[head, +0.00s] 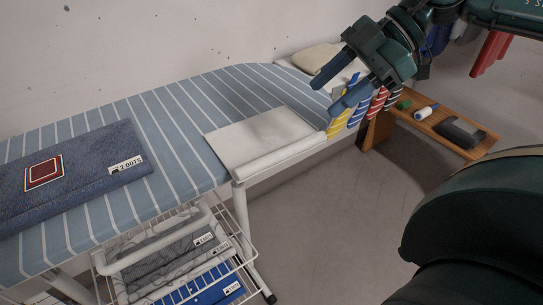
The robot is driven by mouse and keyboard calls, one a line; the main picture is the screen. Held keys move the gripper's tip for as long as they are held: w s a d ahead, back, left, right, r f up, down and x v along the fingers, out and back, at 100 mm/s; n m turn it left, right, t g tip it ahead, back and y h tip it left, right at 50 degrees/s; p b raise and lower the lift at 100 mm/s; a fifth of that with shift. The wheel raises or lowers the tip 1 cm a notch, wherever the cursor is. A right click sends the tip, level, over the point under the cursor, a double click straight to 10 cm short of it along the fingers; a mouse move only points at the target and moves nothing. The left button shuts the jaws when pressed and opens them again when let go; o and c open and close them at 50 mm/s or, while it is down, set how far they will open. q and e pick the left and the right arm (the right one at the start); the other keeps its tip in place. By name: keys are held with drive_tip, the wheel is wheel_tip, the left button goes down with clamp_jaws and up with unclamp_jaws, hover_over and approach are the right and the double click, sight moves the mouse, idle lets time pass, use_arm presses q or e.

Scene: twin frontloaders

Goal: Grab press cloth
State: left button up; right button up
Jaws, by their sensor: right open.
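A pale cloth (262,138), which looks like the press cloth, lies flat at the front edge of the blue-striped ironing board (185,115). A thick white roll or rail runs along its front edge; I cannot tell whether it is part of the cloth. My right gripper (327,96) is open, with two blue fingers pointing down and left. It appears above and to the right of the cloth, apart from it, with nothing visible between the fingers. My left gripper is not in view.
Folded denim (75,175) with a red patch lies on the board at left. A wire basket (185,262) below holds tagged fabrics. Striped strips (355,114) hang by the board's right end, near a wooden shelf (440,130) with small items. A beige pad (314,57) lies behind.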

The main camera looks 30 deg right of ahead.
drive_tip(key=f, duration=0.1)
approach(281, 152)
wheel_tip(281, 152, down, 2)
drive_tip(key=a, duration=0.3)
drive_tip(key=p, duration=0.1)
drive_tip(key=w+p, duration=0.1)
drive_tip(key=p, duration=0.1)
drive_tip(key=shift+w+a+f+g+h+p, duration=0.1)
drive_tip(key=shift+a+f+g+h+p, duration=0.15)
drive_tip(key=shift+g+h+p, duration=0.05)
drive_tip(key=shift+w+a+f, duration=0.15)
drive_tip(key=shift+a+f, duration=0.05)
drive_tip(key=shift+f, duration=0.1)
drive_tip(key=shift+x, duration=1.1)
drive_tip(key=shift+w+a+f, duration=0.2)
drive_tip(key=shift+a+f, duration=0.05)
drive_tip(key=shift+f, duration=0.35)
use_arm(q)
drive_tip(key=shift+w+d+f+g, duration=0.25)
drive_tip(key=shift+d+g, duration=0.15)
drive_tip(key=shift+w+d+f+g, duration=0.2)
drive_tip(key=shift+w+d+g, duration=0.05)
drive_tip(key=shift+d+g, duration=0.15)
